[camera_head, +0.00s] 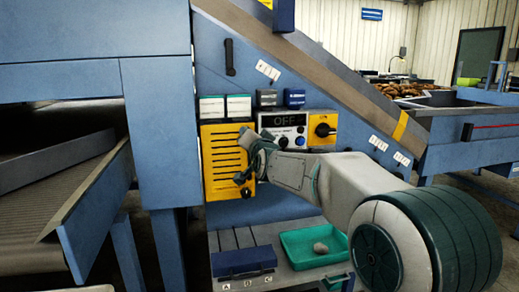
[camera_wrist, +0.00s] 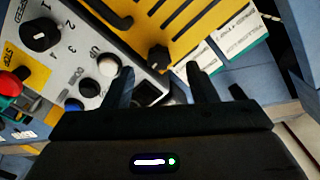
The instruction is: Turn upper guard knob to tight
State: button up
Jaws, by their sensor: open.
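The yellow slotted guard (camera_head: 222,185) is on the blue machine's side, left of the control panel. In the wrist view, a small black knob (camera_wrist: 158,57) sits at the edge of the yellow guard (camera_wrist: 200,22). My gripper (camera_wrist: 158,78) is open and empty. Its two fingers point toward the knob, one to each side in the picture, and the knob appears just beyond the fingertips. I cannot tell its turn setting. In the head view my gripper (camera_head: 242,158) is in front of the guard's right edge and hides the knob there.
The control panel (camera_head: 290,122) shows OFF. In the wrist view, its numbered dial (camera_wrist: 40,35), white button (camera_wrist: 108,65) and red stop button (camera_wrist: 10,82) lie left of my fingers. White and green labels (camera_wrist: 237,42) lie right. A green tray (camera_head: 298,262) stands below.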

jog(key=v, duration=1)
jog(key=shift+s, duration=0.15)
jog(key=s+d+n+g+h+p, duration=0.1)
jog(key=s+d+g+p, duration=0.4)
jog(key=s+p, duration=0.3)
jog(key=s+d+f+n+g+h+p, duration=0.1)
jog(key=s+d+g+p, duration=0.3)
jog(key=s, duration=0.9)
jog(key=s+d+n+g+h+p, duration=0.2)
jog(key=s+d+g+p, duration=0.3)
jog(key=s+d+p, duration=0.3)
jog(key=s+h+p, duration=0.1)
jog(key=s+p, duration=0.2)
jog(key=p, duration=0.1)
jog(key=shift+d+f+g, duration=0.15)
jog(key=shift+g, duration=0.15)
jog(key=shift+w, duration=0.1)
